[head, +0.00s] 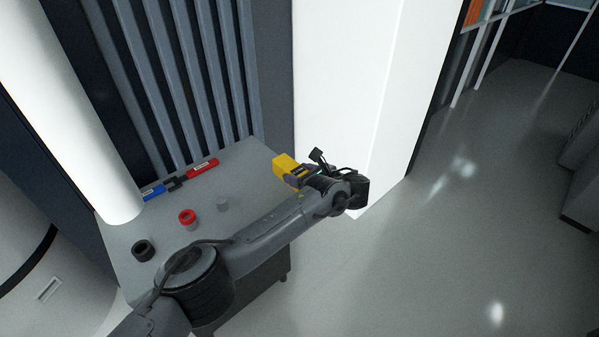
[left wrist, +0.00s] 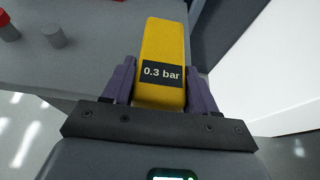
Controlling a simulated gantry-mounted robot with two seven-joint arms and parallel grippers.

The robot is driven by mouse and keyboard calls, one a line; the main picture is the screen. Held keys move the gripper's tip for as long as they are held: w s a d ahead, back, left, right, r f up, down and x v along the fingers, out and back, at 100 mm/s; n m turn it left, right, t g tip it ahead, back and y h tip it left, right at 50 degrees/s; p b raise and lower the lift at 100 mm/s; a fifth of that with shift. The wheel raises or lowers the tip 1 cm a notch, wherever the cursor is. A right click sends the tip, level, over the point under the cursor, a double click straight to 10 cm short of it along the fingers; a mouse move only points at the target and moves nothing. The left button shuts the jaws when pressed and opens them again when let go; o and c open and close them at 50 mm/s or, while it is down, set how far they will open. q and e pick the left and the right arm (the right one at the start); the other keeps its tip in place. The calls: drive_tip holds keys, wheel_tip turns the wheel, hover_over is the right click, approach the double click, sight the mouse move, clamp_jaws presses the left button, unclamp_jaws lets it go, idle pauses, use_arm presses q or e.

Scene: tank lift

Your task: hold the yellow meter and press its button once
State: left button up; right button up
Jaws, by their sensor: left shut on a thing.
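The yellow meter (head: 284,164) is at the right edge of the grey table in the head view. In the left wrist view the meter (left wrist: 162,42) stands between the two purple fingers, with a dark label reading "0.3 bar". My left gripper (head: 297,175) is shut on the meter; it also shows in the left wrist view (left wrist: 160,85). I cannot make out a button on the faces that show. Whether the meter touches the table is unclear. My right gripper is in neither view.
A white column (head: 345,90) stands close behind the left gripper. Open floor (head: 470,240) lies to the right.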

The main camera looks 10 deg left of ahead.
use_arm(q)
drive_tip(key=shift+f+b, duration=1.3)
drive_tip(key=shift+f, duration=1.1)
drive_tip(key=shift+r, duration=0.1)
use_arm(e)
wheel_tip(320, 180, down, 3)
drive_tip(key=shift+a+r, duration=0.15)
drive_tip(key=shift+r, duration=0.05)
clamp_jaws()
